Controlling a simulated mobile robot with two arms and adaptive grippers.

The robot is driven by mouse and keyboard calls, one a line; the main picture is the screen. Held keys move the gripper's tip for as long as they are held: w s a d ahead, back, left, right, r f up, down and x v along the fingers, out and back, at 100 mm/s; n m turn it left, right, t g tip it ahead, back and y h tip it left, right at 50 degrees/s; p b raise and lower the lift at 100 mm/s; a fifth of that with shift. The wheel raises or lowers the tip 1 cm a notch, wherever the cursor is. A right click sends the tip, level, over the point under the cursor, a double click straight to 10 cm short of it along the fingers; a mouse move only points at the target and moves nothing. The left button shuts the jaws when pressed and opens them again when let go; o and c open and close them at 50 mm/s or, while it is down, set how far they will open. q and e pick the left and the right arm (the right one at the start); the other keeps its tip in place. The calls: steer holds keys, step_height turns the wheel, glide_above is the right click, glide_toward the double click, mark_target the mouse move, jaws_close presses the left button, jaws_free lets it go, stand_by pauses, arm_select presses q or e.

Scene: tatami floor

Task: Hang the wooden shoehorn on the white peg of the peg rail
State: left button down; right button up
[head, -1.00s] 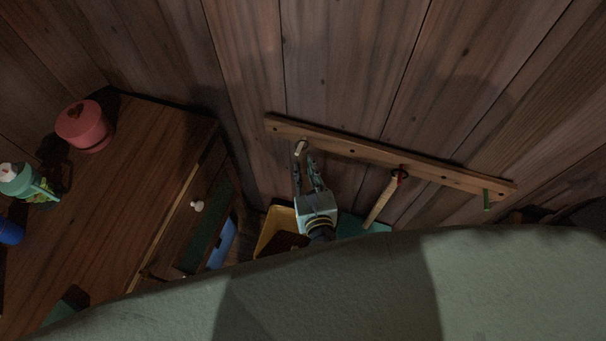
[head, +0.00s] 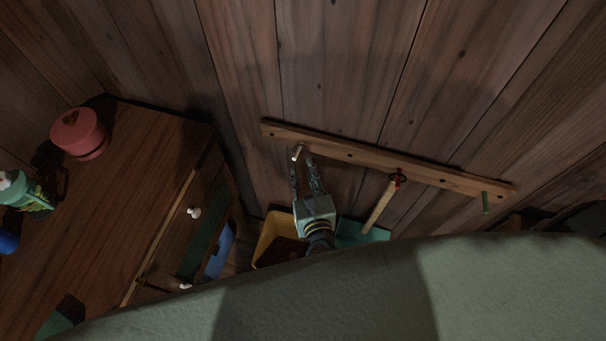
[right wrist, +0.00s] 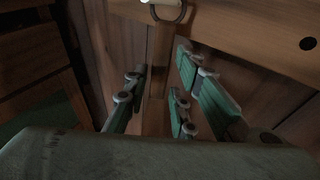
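The peg rail (head: 345,151) runs across the plank wall in the head view. Its white peg (head: 297,152) is near the left end; the peg's tip shows at the top edge of the right wrist view (right wrist: 148,2). My right gripper (head: 304,168) is just below this peg, its fingers apart. In the right wrist view the wooden shoehorn (right wrist: 160,60) hangs down between the open fingers, its dark loop (right wrist: 172,15) at the white peg. The loop's top is cut off, and the shoehorn is hard to make out in the head view. My left gripper is not in view.
A pale stick (head: 379,207) hangs from the red peg (head: 398,177); a green peg (head: 486,203) is farther right. A yellow bin (head: 272,235) and a teal bin (head: 355,233) stand below. A wooden cabinet (head: 130,190) with a red pot (head: 78,134) is at left.

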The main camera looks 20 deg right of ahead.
steer(key=shift+o, duration=1.3)
steer(key=d+v, duration=0.1)
steer(key=v, duration=1.1)
steer(key=s+a+f+n+g+y, duration=0.1)
steer(key=s+f+n+g+y, duration=0.2)
steer(key=f+n, duration=0.85)
steer(key=s+a+f+n+g+y, duration=0.1)
steer(key=s+f+n+g, duration=0.25)
steer(key=f+n, duration=0.75)
steer(key=s+d+f+n+g+h, duration=0.1)
steer(key=s+d+f+n+g, duration=0.3)
steer(key=s+d+f+n, duration=0.2)
steer(key=s+d+f+n+g+h, duration=0.2)
steer(key=s+d+f+n+g, duration=0.2)
steer(key=s+d+f+n, duration=0.3)
steer(key=s+f+n, duration=0.3)
steer(key=s+n, duration=0.1)
steer(key=s, duration=0.3)
steer(key=shift+f, duration=0.25)
steer(key=shift+d, duration=0.1)
